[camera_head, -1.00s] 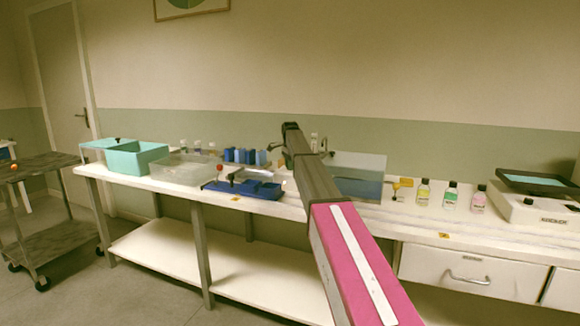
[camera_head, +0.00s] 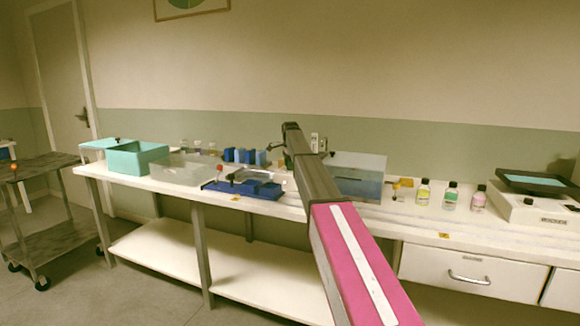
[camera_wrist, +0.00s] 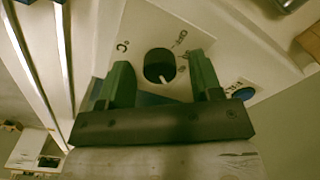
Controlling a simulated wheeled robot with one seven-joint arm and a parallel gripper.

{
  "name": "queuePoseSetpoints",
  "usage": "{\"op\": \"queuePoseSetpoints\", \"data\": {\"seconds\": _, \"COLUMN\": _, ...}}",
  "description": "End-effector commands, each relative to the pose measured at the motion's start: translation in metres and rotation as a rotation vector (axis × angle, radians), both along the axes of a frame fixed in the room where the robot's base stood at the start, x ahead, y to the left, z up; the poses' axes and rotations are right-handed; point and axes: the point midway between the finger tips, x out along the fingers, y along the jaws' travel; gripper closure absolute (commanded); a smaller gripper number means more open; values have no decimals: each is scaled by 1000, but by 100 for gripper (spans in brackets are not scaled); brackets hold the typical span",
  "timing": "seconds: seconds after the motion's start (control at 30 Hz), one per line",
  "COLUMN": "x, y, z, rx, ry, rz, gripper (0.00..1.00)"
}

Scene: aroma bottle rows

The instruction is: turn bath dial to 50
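The bath dial (camera_wrist: 159,66) is a round black knob with a white pointer line, on a white panel marked °C, in the wrist view. The pointer aims toward the bottom of that picture. The scale figures beside it are too blurred to read surely. My gripper (camera_wrist: 160,59) has its two green fingers apart, one on each side of the dial. I cannot tell whether they touch it. In the head view a grey translucent tank (camera_head: 362,175), probably the bath, stands behind my arm; the dial and my fingers are hidden there.
A blue round part (camera_wrist: 243,93) sits on the panel right of the fingers. On the white bench (camera_head: 330,217) stand several small bottles (camera_head: 450,196), a balance-like device (camera_head: 535,207) at right, a blue tray (camera_head: 243,190) and a teal bin (camera_head: 137,158) at left.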

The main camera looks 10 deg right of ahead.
Motion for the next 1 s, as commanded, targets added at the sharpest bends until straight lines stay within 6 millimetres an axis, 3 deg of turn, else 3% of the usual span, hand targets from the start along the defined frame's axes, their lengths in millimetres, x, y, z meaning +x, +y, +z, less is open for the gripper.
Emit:
{"op": "queuePoseSetpoints", "data": {"seconds": 0.33, "x": 1, "y": 0, "z": 15, "rx": 0, "ry": 0, "rz": 0, "gripper": 41}}
{"op": "queuePoseSetpoints", "data": {"seconds": 0.8, "x": 1, "y": 0, "z": 95, "rx": 0, "ry": -1, "rz": 0, "gripper": 41}}
{"op": "queuePoseSetpoints", "data": {"seconds": 1.0, "x": 0, "y": 0, "z": 108, "rx": 0, "ry": 0, "rz": 0, "gripper": 41}}
